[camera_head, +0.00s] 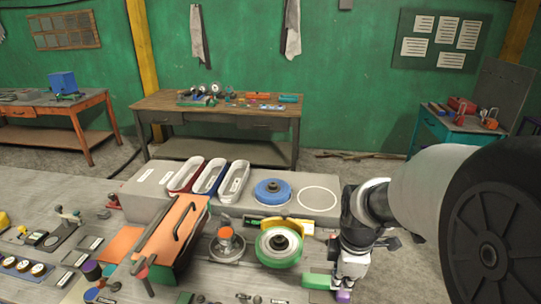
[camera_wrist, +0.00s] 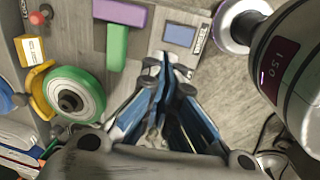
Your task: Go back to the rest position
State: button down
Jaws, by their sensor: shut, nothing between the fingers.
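My gripper (camera_wrist: 166,64) shows in the wrist view with its blue-sided fingers brought together and nothing between them. It is over the right end of the grey bench (camera_head: 232,288). In the head view my wrist hangs at the bench's right side and its fingertips are hard to make out. A green wheel (camera_wrist: 91,82) with a grey hub lies left of the fingers in the wrist view; it also shows in the head view (camera_head: 266,255). A green block (camera_wrist: 117,46) and a purple block (camera_wrist: 121,14) lie beyond the fingers, apart from them.
A raised shelf holds red, blue and white trays (camera_head: 234,181), a blue disc (camera_head: 262,193) and an empty white ring. An orange toolbox (camera_head: 170,236) with a raised handle stands on the bench. Open floor lies right of the bench; a wooden table (camera_head: 215,108) stands behind.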

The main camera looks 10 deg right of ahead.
jog(key=s+a+r+m+t+b, duration=0.1)
jog(key=s+a+r+m+b, duration=0.1)
jog(key=s+m, duration=0.5)
jog(key=s+a+r+m+t+b, duration=0.2)
jog(key=s+a+r+m+b, duration=0.1)
jog(key=s+a+m, duration=0.2)
jog(key=s+m, duration=0.2)
jog(key=s, duration=0.1)
jog(key=shift+s+a+r+b, duration=0.3)
jog(key=shift+s+a+r, duration=0.05)
jog(key=shift+a+r, duration=0.05)
